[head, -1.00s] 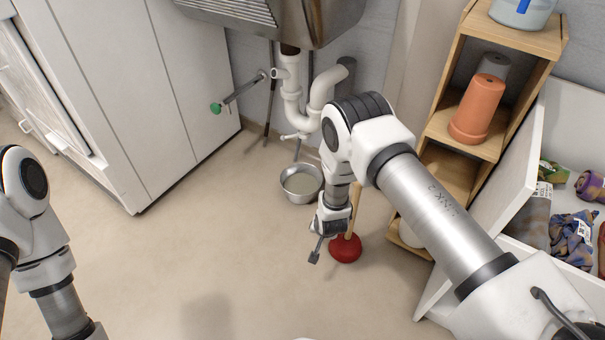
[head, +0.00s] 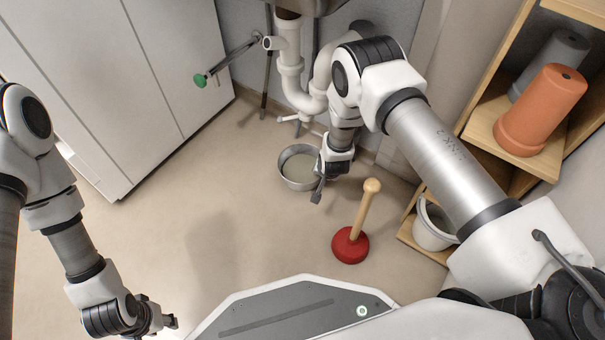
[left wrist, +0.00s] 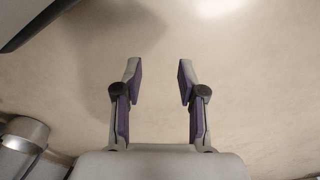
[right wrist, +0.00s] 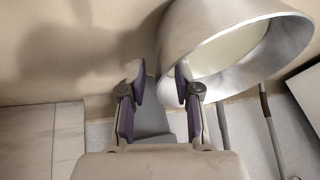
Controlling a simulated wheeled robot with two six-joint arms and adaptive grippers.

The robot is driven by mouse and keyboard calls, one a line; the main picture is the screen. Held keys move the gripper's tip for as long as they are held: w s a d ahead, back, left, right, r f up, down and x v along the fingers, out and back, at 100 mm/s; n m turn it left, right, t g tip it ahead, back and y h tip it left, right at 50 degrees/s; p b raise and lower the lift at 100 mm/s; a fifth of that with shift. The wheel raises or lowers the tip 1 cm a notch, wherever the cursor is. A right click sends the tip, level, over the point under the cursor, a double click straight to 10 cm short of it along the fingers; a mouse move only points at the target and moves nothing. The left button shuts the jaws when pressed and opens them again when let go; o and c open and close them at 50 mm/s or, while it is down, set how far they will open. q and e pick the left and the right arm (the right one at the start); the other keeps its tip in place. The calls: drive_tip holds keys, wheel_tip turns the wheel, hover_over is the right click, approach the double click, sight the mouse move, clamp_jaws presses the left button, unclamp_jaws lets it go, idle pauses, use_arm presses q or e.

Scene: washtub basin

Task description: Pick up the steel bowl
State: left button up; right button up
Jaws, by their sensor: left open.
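The steel bowl (head: 300,186) stands on the floor under the sink pipes, with pale, murky liquid in it. My right gripper (head: 318,194) is just at the bowl's right front side in the head view and partly covers its rim. In the right wrist view the bowl (right wrist: 200,38) fills the upper right. My right gripper (right wrist: 158,84) is open there, one finger overlapping the bowl's edge; I cannot tell whether it touches. My left gripper (head: 168,322) is low at the left, open and empty over bare floor in the left wrist view (left wrist: 158,82).
A red plunger (head: 352,243) with a wooden handle stands on the floor right of the bowl. White drain pipes (head: 291,75) hang behind it. A wooden shelf (head: 489,123) with a terracotta pot (head: 541,110) and a white bucket (head: 433,228) is at the right. Floor to the left is clear.

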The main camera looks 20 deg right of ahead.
drive_tip(key=b+x, duration=0.1)
drive_tip(key=x, duration=0.2)
drive_tip(key=shift+s+f, duration=0.1)
drive_tip(key=shift+f, duration=0.2)
drive_tip(key=shift+r, duration=0.25)
clamp_jaws()
use_arm(q)
drive_tip(key=f, duration=0.1)
drive_tip(key=w+f, duration=0.1)
drive_tip(key=shift+f, duration=0.4)
